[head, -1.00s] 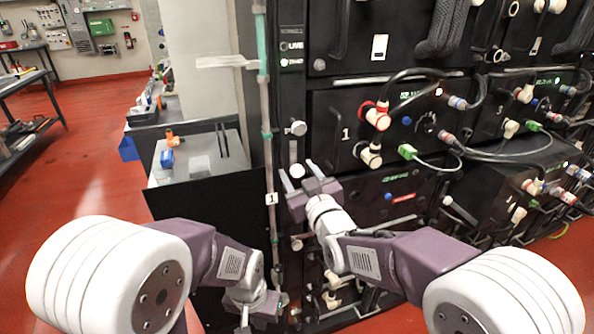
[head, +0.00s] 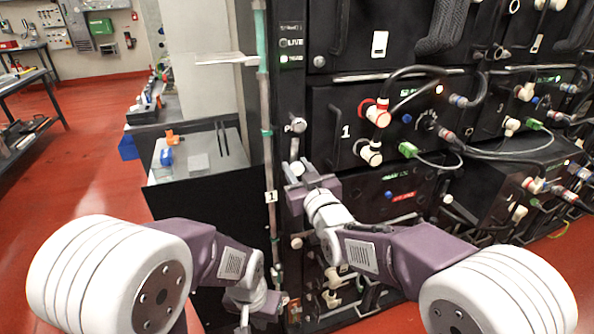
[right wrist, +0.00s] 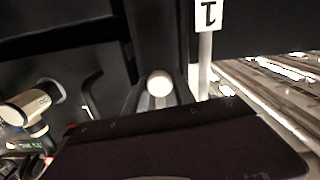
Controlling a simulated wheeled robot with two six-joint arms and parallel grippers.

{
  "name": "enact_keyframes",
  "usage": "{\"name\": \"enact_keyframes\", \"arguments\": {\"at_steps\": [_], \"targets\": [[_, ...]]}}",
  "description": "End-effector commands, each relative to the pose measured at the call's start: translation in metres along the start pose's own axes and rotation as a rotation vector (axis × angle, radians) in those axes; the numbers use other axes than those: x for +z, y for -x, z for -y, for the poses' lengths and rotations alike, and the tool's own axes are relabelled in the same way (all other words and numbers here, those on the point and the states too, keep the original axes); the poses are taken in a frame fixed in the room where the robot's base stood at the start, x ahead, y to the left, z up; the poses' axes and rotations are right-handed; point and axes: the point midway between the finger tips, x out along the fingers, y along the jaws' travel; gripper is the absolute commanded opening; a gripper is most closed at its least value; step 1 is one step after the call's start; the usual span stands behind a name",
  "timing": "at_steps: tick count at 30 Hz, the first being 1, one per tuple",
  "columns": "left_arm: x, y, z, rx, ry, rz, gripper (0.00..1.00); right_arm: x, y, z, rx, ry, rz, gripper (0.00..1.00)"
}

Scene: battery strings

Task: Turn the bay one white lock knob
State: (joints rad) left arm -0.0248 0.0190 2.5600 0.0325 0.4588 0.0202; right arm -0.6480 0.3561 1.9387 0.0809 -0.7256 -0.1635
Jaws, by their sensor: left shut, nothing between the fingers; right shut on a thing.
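The battery module of bay one, marked "1" (head: 346,131), is a black box in the rack. My right gripper (head: 297,169) is at the narrow strip left of this module, below an upper white knob (head: 298,126). It is shut on a white lock knob. The knob's round white end (right wrist: 160,83) shows between the fingertips in the right wrist view; the rest of it is hidden by the fingers. My left gripper (head: 262,304) is low in the head view, shut and empty, beside the lower rack.
Another white knob (head: 296,243) is below my right gripper. A pale pipe (head: 268,160) with a "1" tag (head: 271,197) runs just left of it. Cables and connectors (head: 377,115) stick out from the module front. A grey bench (head: 205,170) stands left.

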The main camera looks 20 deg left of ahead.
Motion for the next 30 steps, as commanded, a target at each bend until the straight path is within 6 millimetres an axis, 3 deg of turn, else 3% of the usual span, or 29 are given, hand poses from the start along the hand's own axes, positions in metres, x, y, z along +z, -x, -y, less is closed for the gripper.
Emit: {"name": "enact_keyframes", "arguments": {"at_steps": [30], "targets": [[0.008,-0.075,0.002,0.000,0.000,0.000,0.00,0.005,0.000,-0.002,0.000,-0.933,-0.001,0.00]]}}
